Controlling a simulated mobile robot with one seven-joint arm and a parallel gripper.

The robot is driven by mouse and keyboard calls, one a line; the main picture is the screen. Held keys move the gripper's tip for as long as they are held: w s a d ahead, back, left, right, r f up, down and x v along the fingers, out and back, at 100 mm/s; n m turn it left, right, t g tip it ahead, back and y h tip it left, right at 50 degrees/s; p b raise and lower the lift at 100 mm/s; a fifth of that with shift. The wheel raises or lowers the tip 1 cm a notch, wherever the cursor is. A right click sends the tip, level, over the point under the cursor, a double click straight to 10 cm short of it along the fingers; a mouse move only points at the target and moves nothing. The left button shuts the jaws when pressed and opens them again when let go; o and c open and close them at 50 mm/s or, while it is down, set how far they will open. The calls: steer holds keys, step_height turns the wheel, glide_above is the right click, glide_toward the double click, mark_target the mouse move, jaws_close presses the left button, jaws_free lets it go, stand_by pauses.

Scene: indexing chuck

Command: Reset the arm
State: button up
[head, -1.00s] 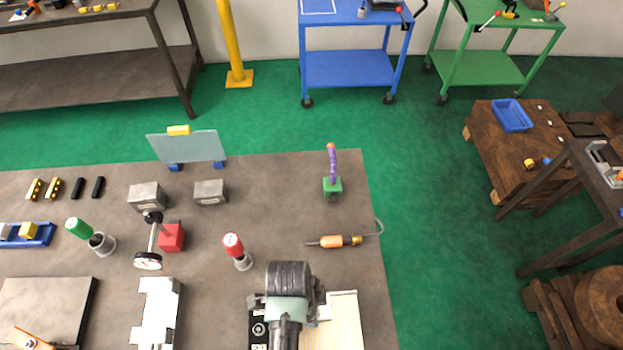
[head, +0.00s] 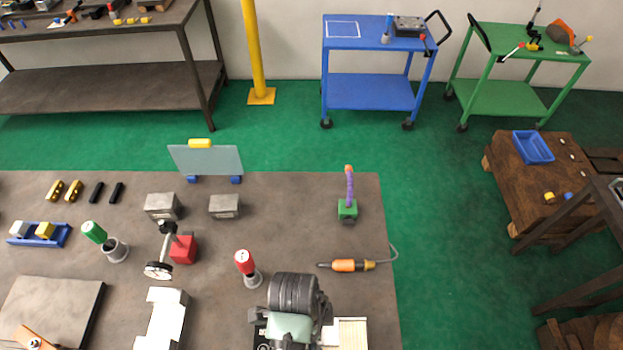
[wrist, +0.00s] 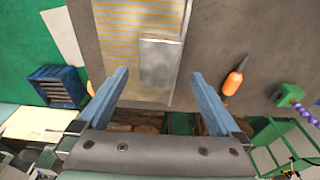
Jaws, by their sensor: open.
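My arm (head: 292,300) rises at the bottom middle of the head view, over the front of the grey workbench (head: 210,285). Its gripper end is hidden there. In the wrist view my gripper (wrist: 160,73) is open, its two blue-grey fingers wide apart with nothing between them. Beyond the fingers lies a yellow-striped panel (wrist: 122,35) with a flat grey plate (wrist: 160,62) on it. The fingers appear clear of both. An orange-handled tool (wrist: 233,82) lies to the right of the fingers, also seen in the head view (head: 350,265).
On the bench stand a red-handled tool (head: 245,265), a dial gauge stand (head: 160,268), grey blocks (head: 225,206) and a green block with a purple stem (head: 348,210). A clear screen (head: 207,160) stands at the back edge.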

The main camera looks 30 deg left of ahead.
step_height(320, 180, up, 9)
steer(key=a, duration=0.1)
steer(key=shift+s+r, duration=0.2)
steer(key=shift+s, duration=0.15)
steer(key=shift+a, duration=0.1)
